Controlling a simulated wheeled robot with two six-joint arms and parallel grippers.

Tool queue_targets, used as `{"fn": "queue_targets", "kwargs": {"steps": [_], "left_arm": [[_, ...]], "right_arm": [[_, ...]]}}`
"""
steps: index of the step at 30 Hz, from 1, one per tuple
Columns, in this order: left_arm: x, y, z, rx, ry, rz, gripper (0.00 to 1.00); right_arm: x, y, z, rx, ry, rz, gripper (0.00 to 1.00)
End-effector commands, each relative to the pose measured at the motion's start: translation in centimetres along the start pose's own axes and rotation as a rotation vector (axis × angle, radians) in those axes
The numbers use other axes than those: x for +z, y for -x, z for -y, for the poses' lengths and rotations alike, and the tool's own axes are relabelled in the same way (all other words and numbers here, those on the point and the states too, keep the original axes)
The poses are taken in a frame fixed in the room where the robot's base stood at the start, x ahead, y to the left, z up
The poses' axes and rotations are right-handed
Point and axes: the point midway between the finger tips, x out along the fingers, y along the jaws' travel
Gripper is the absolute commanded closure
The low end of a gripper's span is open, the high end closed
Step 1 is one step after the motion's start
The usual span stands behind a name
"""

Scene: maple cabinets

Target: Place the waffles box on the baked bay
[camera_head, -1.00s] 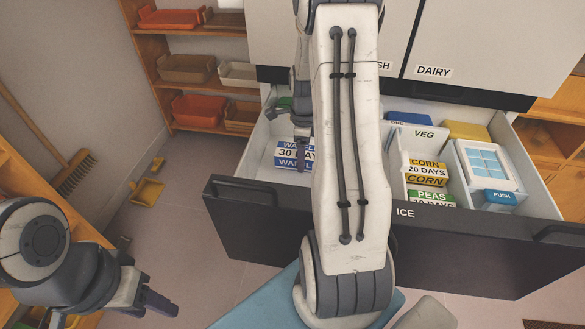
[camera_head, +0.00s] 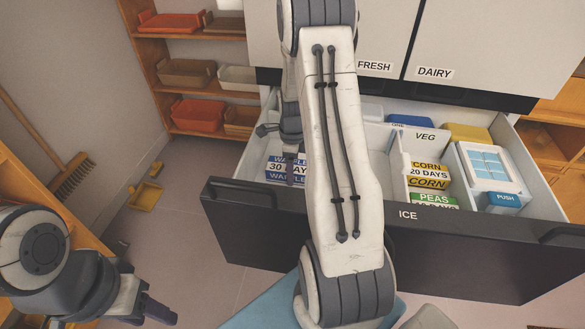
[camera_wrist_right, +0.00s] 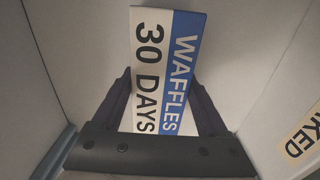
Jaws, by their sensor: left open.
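The waffles box (camera_head: 283,170), blue and white with "30 DAYS" on it, is in the left part of the open drawer, partly hidden by my right arm. It fills the right wrist view (camera_wrist_right: 160,60) between the fingers of my right gripper (camera_wrist_right: 160,85), which is shut on it. In the head view a right finger (camera_head: 290,165) reaches down in front of the box. A "BAKED" label (camera_wrist_right: 299,143), cut off, is on the wall at the right of the wrist view. My left gripper (camera_head: 158,308) is open and empty at lower left, outside the drawer.
The drawer's dark front (camera_head: 450,250) bears an "ICE" label. On its right are a VEG divider (camera_head: 425,136), a corn box (camera_head: 427,172), a peas box (camera_head: 434,199) and a white and blue case (camera_head: 487,163). Shelves with trays (camera_head: 197,115) stand at back left.

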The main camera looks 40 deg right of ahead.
Motion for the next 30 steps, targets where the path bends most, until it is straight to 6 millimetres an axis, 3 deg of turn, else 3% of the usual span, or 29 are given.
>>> {"fn": "queue_targets", "kwargs": {"steps": [12, 24, 30], "left_arm": [[0.0, 0.3, 0.0, 0.000, 0.000, 0.000, 0.50], [-0.1, 2.2, -0.2, 0.000, 0.000, 0.000, 0.50], [-0.1, 2.7, -0.2, 0.000, 0.000, 0.000, 0.50]], "right_arm": [[0.0, 0.9, 0.1, -0.002, 0.000, 0.001, 0.00], [0.0, 8.9, 0.1, -0.005, 0.000, 0.002, 0.00], [0.0, 11.6, 0.1, -0.003, 0.000, 0.001, 0.00]]}}
